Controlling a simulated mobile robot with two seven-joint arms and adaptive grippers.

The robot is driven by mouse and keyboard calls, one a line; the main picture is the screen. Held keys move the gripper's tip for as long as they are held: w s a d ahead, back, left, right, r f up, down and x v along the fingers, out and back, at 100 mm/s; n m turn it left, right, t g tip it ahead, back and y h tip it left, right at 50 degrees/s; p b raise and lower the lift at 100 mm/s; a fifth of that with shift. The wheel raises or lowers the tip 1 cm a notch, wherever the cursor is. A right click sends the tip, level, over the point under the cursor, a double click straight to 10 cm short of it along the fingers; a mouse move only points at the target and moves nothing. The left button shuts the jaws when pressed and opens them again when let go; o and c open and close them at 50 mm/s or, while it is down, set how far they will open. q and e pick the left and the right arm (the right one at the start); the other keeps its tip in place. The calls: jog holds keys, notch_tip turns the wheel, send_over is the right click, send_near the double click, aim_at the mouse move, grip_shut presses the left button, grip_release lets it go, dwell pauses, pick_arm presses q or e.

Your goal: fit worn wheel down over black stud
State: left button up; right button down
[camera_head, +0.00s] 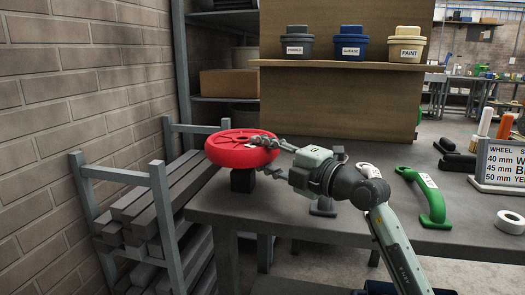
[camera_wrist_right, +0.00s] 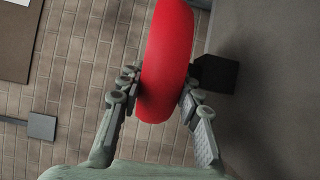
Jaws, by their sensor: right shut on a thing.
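My right gripper (camera_head: 267,157) is shut on the rim of a red wheel (camera_head: 225,153), with one finger above and one below. The wheel lies nearly flat with its dark hub facing up, just above a black block (camera_head: 242,181) at the table's left corner. In the right wrist view my right gripper (camera_wrist_right: 158,95) has its fingers on both faces of the wheel (camera_wrist_right: 168,50), and the black block (camera_wrist_right: 216,74) shows beside it. The wheel hides the block's top, so I cannot tell whether a stud enters the hub. My left gripper is not in view.
On the grey table (camera_head: 345,233) are a green handle (camera_head: 430,197), a white ring (camera_head: 511,222) and a wheel sign (camera_head: 502,165). A rack of bars (camera_head: 150,200) stands left of the table. Several labelled pots (camera_head: 351,43) stand on a shelf behind.

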jog(key=shift+r, duration=0.1)
dwell(0.3)
jog(key=shift+f, duration=0.55)
jog(key=c, duration=1)
grip_release()
jog(key=shift+o, duration=0.6)
jog(key=shift+f, duration=0.25)
jog(key=o, duration=0.5)
jog(key=shift+o, duration=0.2)
jog(key=shift+r, duration=0.1)
